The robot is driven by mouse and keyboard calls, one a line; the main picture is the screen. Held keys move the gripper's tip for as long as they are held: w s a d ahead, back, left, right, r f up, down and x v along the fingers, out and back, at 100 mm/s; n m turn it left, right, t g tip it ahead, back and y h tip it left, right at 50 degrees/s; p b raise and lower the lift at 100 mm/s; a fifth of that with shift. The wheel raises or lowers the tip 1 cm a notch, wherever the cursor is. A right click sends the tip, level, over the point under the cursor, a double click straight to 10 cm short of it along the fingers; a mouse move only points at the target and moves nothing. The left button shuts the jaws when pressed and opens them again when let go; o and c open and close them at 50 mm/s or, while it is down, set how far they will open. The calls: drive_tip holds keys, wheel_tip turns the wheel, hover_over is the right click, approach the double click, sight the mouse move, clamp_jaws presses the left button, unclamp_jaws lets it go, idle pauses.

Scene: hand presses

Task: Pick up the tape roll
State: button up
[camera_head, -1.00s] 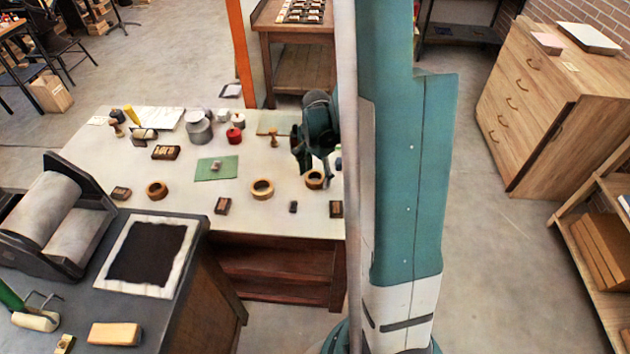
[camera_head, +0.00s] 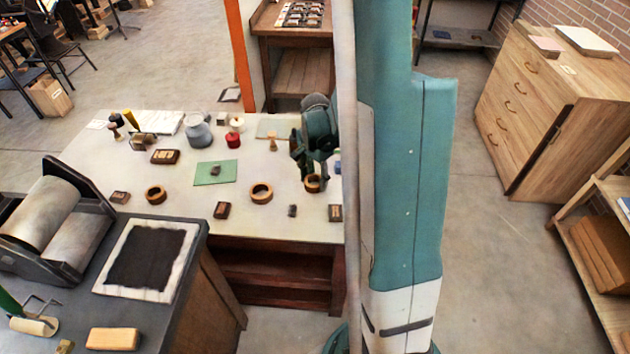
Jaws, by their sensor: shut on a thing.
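Three tan tape rolls lie along the front half of the white table. One tape roll (camera_head: 155,195) is at the left and another tape roll (camera_head: 261,193) is near the middle. The third tape roll (camera_head: 314,184) is at the right, under my gripper (camera_head: 311,178). My gripper points down and is shut on this right roll. The fingers partly cover the roll, and I cannot tell whether it is clear of the tabletop.
The white table (camera_head: 100,165) also holds a green mat (camera_head: 215,173), several small dark blocks, a grey jar (camera_head: 198,133) and a red pot (camera_head: 232,140). A dark bench with a roller press (camera_head: 45,215) stands at the front left. My arm hides the table's right end.

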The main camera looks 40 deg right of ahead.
sight(315, 184)
drive_tip(key=shift+r+p, duration=0.9)
drive_tip(key=shift+r, duration=4.1)
drive_tip(key=shift+c, duration=0.3)
